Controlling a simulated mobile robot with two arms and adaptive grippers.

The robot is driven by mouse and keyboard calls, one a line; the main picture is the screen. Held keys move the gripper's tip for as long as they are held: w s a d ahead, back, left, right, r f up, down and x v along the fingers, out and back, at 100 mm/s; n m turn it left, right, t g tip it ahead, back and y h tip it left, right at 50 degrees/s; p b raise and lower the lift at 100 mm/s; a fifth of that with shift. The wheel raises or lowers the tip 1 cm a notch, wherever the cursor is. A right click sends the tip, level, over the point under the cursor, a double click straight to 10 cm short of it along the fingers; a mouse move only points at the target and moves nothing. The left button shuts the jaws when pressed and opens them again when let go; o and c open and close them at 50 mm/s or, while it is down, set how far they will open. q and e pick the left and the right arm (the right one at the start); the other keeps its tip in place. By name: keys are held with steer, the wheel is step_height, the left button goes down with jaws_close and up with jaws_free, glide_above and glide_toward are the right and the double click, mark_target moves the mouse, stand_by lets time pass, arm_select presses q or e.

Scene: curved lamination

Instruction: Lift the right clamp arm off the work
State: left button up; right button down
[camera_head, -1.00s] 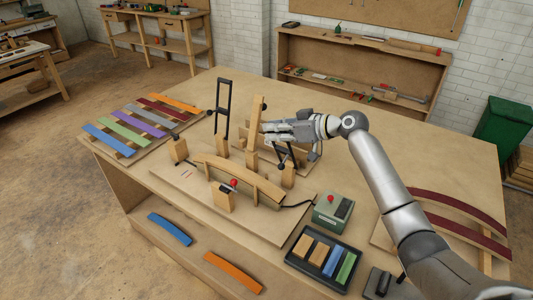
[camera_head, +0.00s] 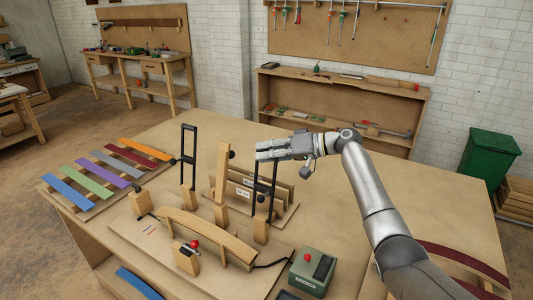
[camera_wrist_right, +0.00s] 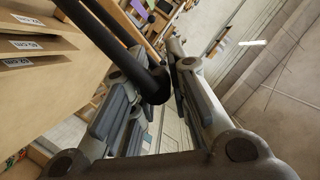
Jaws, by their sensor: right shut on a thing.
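The right clamp arm (camera_head: 273,180) is a black frame standing close to upright above the right wooden block (camera_head: 261,230). My right gripper (camera_head: 262,151) is at its top, shut on it. In the right wrist view the clamp arm's black bar (camera_wrist_right: 118,42) runs to between the fingers of my gripper (camera_wrist_right: 165,75). The left clamp arm (camera_head: 182,158), a similar black frame, stands upright to the left. The work, a curved wooden strip (camera_head: 207,232), lies on the jig with the right clamp arm clear above it. My left gripper is not in view.
A tall wooden post (camera_head: 223,168) stands between the clamp arms. Boards with labels (camera_head: 270,187) stand behind. A green control box (camera_head: 312,270) with a red button sits front right. Coloured strips (camera_head: 98,178) lie on a rack at left.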

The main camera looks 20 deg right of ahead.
arm_select(q)
steer(key=shift+s+a, duration=0.1)
steer(key=shift+s, duration=0.05)
arm_select(e)
steer(key=shift+f, duration=0.4)
